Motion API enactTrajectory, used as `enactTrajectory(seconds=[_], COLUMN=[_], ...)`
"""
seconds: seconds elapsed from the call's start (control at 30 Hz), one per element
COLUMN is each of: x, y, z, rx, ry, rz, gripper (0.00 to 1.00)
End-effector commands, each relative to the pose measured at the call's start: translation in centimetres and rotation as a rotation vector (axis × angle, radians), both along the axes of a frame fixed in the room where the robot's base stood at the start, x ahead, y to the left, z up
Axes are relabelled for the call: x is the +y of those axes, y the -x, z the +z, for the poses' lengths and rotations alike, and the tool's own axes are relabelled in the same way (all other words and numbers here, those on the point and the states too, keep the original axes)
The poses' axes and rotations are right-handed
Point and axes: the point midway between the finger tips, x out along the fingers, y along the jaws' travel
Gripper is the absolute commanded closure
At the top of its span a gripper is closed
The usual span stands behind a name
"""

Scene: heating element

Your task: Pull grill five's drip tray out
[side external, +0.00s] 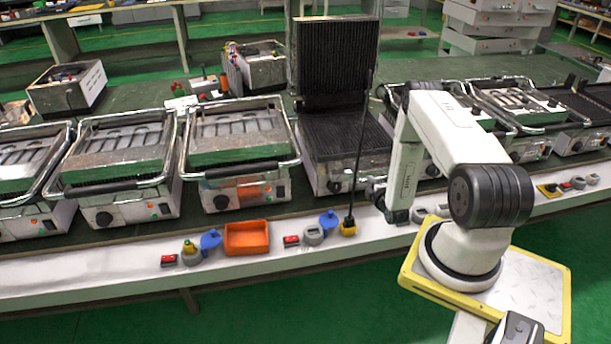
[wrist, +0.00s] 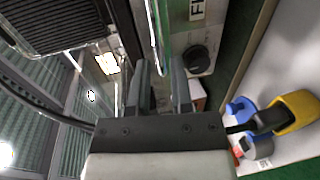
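The open grill with a raised ribbed lid (side external: 335,62) stands in the middle of the row in the side external view. My gripper (side external: 376,192) is low at its front right corner. In the wrist view, the gripper (wrist: 161,85) has two fingers apart with a gap between them, and no held object can be made out. Beyond the fingers are a grill front with a black knob (wrist: 197,58) and a partly visible label (wrist: 198,9) reading "FI". A black ribbed plate (wrist: 60,22) is at the upper left. I cannot clearly make out a drip tray.
On the white ledge (side external: 120,262) are an orange bin (side external: 246,238), blue-lidded containers, and a yellow-based tool (side external: 348,228) with a tall black rod close to my gripper. Closed grills (side external: 238,145) with chrome handles stand on both sides.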

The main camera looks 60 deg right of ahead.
Motion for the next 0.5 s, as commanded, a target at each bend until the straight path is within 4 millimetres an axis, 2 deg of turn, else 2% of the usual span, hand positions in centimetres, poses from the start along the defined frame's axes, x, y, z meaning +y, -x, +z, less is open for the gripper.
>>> enactTrajectory(seconds=[0.3, 0.5], x=[2.4, 3.1], y=[2.5, 3.2], z=[0.7, 0.9], rx=[0.001, 0.000], ry=[-0.001, 0.000], rz=[-0.001, -0.001], gripper=[0.73, 0.73])
